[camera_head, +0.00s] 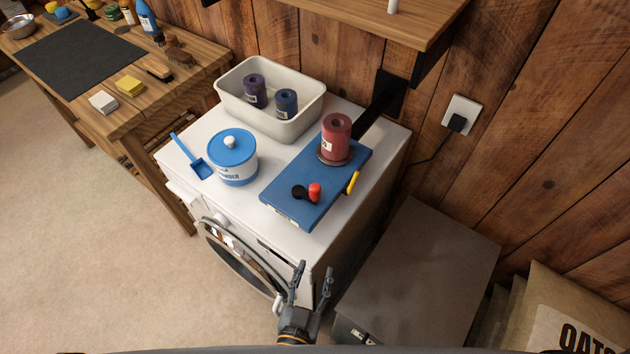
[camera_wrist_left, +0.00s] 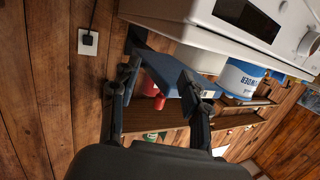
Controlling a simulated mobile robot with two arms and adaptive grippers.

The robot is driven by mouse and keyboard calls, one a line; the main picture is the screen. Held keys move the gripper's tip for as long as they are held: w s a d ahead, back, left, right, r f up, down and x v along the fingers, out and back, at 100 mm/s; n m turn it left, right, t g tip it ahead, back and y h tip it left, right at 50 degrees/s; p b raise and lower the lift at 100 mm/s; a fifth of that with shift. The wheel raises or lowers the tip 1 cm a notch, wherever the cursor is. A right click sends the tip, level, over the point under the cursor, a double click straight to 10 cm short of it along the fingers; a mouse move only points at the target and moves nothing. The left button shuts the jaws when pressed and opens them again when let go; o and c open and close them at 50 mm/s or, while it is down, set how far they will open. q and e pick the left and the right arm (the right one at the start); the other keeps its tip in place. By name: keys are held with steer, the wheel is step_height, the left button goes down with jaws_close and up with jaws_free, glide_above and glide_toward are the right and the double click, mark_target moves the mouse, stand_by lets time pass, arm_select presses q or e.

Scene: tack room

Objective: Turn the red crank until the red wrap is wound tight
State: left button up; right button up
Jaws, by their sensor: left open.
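The red wrap (camera_head: 335,145) is a rolled red cylinder standing upright on a round plate at the far end of a blue board (camera_head: 285,208). The red crank knob (camera_head: 315,192) sits on a short black arm nearer the front of the board. My left gripper (camera_head: 313,270) is open and empty in front of the washing machine, below and apart from the board. In the left wrist view, the gripper's fingers (camera_wrist_left: 160,76) are spread, with red parts partly visible beyond them; I cannot tell exactly which. My right gripper is in neither view.
The washing machine (camera_head: 190,158) also bears a blue-lidded tub (camera_head: 238,172), a blue scoop (camera_head: 203,167) and a white bin (camera_head: 285,133) with two dark wraps. A yellow-handled piece (camera_head: 352,183) is at the board's right edge. A grey chest (camera_head: 425,260) stands right of the machine.

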mark_target(314, 195)
arm_select(q)
step_height(314, 195, up, 11)
steer(key=w+a+n+t+y, duration=0.1)
steer(key=w+n+t+y, duration=0.1)
steer(key=w+p, duration=0.1)
steer(key=w, duration=0.3)
steer(key=w+p, duration=0.1)
steer(key=w, duration=0.2)
steer(key=w+d+p, duration=0.1)
steer(key=w+p, duration=0.1)
steer(key=w, duration=0.2)
steer(key=shift+w+d+r, duration=0.1)
steer(key=shift+w+r, duration=0.1)
steer(key=shift+w, duration=0.15)
steer(key=shift+w+f, duration=0.1)
steer(key=shift+w, duration=0.65)
jaws_close()
